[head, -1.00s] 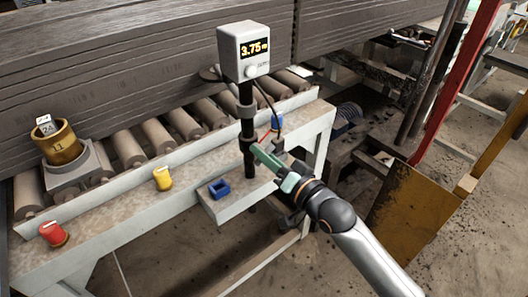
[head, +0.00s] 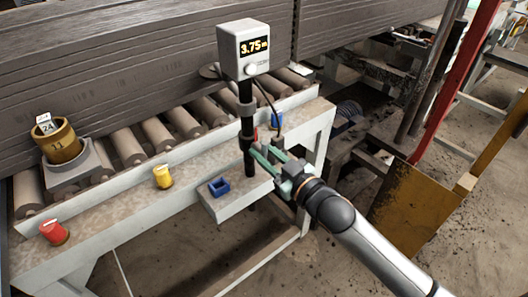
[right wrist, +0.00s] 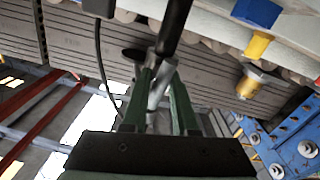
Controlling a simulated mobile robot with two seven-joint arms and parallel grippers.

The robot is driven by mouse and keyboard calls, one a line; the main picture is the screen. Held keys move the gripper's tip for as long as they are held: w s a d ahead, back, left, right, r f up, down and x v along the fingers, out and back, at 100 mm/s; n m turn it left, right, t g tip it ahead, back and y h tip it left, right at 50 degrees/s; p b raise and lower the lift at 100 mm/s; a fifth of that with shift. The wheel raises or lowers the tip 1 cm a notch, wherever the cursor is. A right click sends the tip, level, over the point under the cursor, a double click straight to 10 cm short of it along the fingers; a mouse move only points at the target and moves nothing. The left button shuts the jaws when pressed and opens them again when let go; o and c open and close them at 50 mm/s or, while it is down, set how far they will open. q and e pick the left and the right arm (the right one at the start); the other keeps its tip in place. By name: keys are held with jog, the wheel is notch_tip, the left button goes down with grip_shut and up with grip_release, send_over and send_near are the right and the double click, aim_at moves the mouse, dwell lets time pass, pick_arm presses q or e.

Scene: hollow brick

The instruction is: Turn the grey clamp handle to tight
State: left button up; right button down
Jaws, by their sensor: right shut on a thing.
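The clamp sits on a black post (head: 246,161) that carries a grey box (head: 244,50) with a lit display reading 3.75. My right gripper (head: 261,152) reaches in from the lower right, its green fingers at the post's clamp. In the right wrist view my right gripper (right wrist: 158,75) is shut on the grey clamp handle (right wrist: 157,91), which lies between the two fingers just below the black post (right wrist: 174,28). In the head view the fingers mostly hide the handle. I cannot tell from the handle how tight the clamp is. My left gripper is out of view.
A cable hangs beside the post. A red upright (head: 452,82) stands at the right.

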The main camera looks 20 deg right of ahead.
jog(key=shift+n, duration=1.6)
jog(key=c, duration=0.7)
grip_release()
jog(key=shift+o, duration=0.2)
jog(key=b+v, duration=0.2)
jog(key=v, duration=1)
jog(key=shift+s, duration=0.25)
